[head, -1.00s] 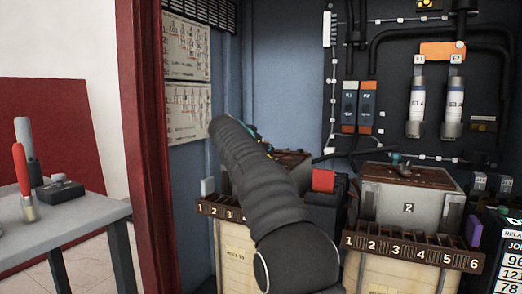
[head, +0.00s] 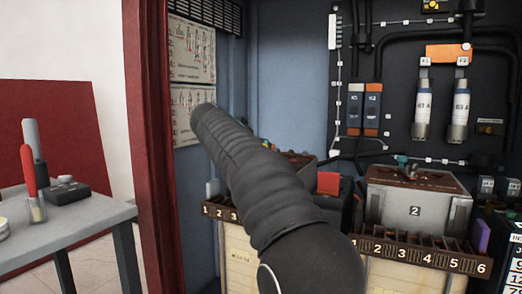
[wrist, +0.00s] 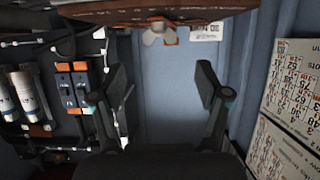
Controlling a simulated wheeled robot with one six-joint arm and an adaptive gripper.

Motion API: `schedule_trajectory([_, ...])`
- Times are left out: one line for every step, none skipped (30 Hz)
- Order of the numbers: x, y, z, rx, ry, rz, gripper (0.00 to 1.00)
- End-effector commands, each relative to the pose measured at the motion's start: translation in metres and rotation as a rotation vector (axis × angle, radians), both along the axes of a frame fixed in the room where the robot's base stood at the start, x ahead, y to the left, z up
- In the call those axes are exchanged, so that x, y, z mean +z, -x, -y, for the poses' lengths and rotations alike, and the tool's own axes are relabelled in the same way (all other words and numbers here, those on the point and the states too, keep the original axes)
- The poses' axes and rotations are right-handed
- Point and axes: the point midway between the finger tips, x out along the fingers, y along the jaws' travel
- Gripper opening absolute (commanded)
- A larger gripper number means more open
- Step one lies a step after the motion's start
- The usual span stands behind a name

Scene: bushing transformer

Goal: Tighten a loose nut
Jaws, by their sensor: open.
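In the wrist view, which looks turned over, a pale grey winged nut (wrist: 157,31) stands against the rusty brown top of a transformer box (wrist: 110,10). My gripper (wrist: 163,78) is open and empty, with its two dark fingers apart. The nut shows beyond the fingertips, roughly in line with the gap between them; I cannot tell the distance.
Numbered terminal strips (head: 425,252) run along the front of the boxes. Fuses (head: 423,107) and switches (head: 355,108) line the back wall. The red cabinet edge (head: 152,150) and a grey table (head: 75,222) are at left. Charts (wrist: 290,90) hang beside my gripper.

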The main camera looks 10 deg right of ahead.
Motion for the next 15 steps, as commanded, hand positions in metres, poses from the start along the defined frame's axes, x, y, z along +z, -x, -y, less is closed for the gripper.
schedule_trajectory([0.003, 0.006, -0.005, 0.001, -0.001, -0.001, 0.75])
schedule_trajectory([0.004, 0.009, -0.007, 0.001, -0.001, -0.001, 0.75])
schedule_trajectory([0.006, 0.013, -0.01, 0.001, -0.001, -0.001, 0.75])
schedule_trajectory([0.008, 0.015, -0.011, 0.001, -0.001, 0.001, 0.75])
schedule_trajectory([0.009, 0.017, -0.013, 0.001, -0.002, 0.0, 0.75])
schedule_trajectory([0.009, 0.019, -0.014, 0.0, -0.001, 0.0, 0.75])
schedule_trajectory([0.01, 0.02, -0.015, 0.0, -0.001, 0.0, 0.75])
schedule_trajectory([0.01, 0.021, -0.015, -0.001, -0.001, 0.0, 0.75])
schedule_trajectory([0.01, 0.022, -0.016, -0.001, -0.002, -0.001, 0.75])
schedule_trajectory([0.011, 0.023, -0.016, -0.001, -0.001, -0.002, 0.75])
schedule_trajectory([0.011, 0.023, -0.016, -0.002, -0.001, -0.002, 0.75])
schedule_trajectory([0.011, 0.023, -0.016, -0.002, -0.001, -0.002, 0.75])
schedule_trajectory([0.011, 0.023, -0.016, -0.002, -0.001, -0.002, 0.75])
schedule_trajectory([0.011, 0.023, -0.016, -0.002, -0.001, -0.002, 0.75])
schedule_trajectory([0.011, 0.023, -0.016, -0.002, -0.001, -0.002, 0.75])
